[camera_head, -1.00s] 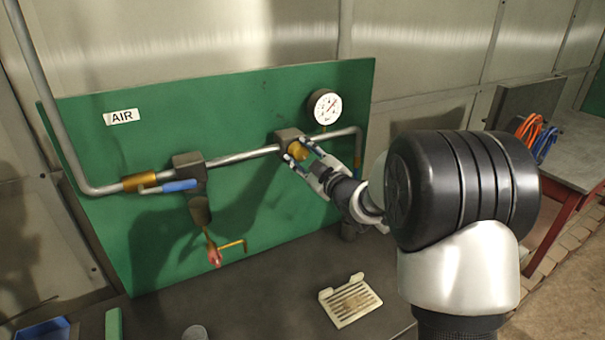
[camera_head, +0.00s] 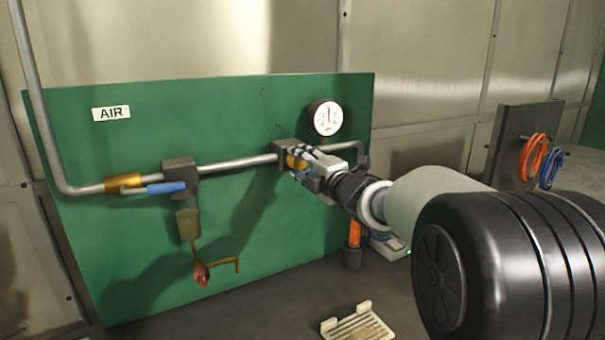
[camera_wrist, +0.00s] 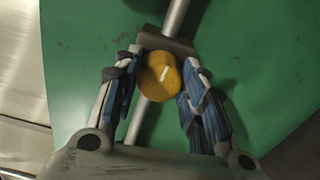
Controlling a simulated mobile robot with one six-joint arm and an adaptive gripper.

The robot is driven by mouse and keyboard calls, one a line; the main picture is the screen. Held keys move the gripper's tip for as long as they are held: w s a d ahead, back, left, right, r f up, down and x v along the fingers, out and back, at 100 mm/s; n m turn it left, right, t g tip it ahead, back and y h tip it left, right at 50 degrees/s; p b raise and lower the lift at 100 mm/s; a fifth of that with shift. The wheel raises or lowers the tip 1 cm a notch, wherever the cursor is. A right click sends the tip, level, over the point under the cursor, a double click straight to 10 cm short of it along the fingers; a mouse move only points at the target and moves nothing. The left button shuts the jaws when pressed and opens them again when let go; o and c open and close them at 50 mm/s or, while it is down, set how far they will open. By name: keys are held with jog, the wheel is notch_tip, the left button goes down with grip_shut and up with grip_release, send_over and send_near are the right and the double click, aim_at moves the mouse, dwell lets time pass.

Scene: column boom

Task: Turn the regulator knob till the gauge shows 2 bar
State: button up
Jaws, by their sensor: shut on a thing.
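The yellow regulator knob (camera_wrist: 163,76) sits on a grey regulator body (camera_head: 281,154) in the pipe and carries a white mark, tilted slightly right of upright in the wrist view. My gripper (camera_wrist: 160,80) has a finger on each side of the knob and is shut on it. In the head view my gripper (camera_head: 299,160) partly covers the knob. The round white gauge (camera_head: 326,118) is just above and right of the regulator; its red needle points about straight up. Its numbers are too small to read.
A green panel (camera_head: 120,235) backs the pipework. A blue-handled valve (camera_head: 166,188) and a hanging drain with a red tip (camera_head: 201,274) are to the left. A pale slotted tray (camera_head: 358,325) lies below. Orange (camera_head: 533,157) and blue hoses (camera_head: 551,168) hang at right.

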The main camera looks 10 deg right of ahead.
jog(key=n, duration=0.5)
jog(key=shift+r+n, duration=0.15)
jog(key=shift+n, duration=0.55)
jog(key=o, duration=1.1)
jog(key=v, duration=1.2)
